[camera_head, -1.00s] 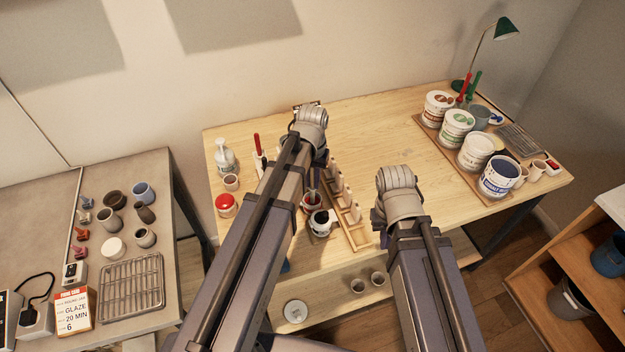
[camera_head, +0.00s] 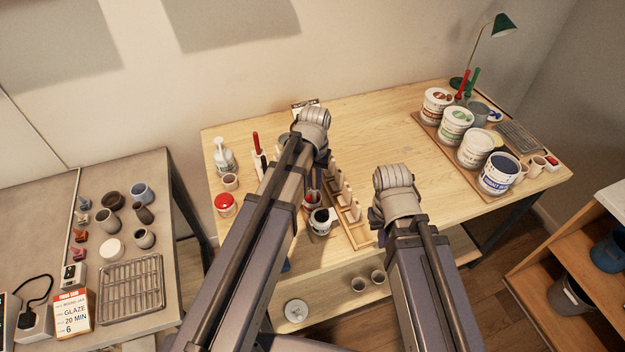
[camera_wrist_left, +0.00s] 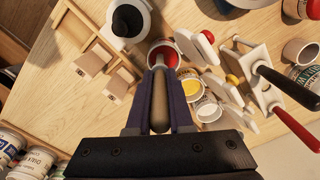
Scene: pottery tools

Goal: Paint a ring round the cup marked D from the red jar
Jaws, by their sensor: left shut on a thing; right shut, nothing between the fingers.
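My left gripper (camera_wrist_left: 158,88) is shut on a brush with a tan handle (camera_wrist_left: 158,108). The brush points down into the open red jar (camera_wrist_left: 163,53); its tip is hidden. In the head view, the red jar (camera_head: 312,197) shows beside my left arm, which hides that gripper's fingers. A wooden rack (camera_head: 358,238) stands just right of the jar, with several pale upright pieces (camera_head: 346,196); small marks on them in the wrist view are unreadable. I cannot make out a cup marked D. My right gripper (camera_head: 378,226) is shut and empty, right of the rack, mostly hidden by its wrist.
A white container with a dark top (camera_head: 321,221) stands close to the red jar. Yellow (camera_wrist_left: 190,88) and white (camera_wrist_left: 208,109) paint jars and a tool holder (camera_wrist_left: 258,70) are near the brush. Large glaze tubs (camera_head: 498,176) stand at the right. The back middle table is clear.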

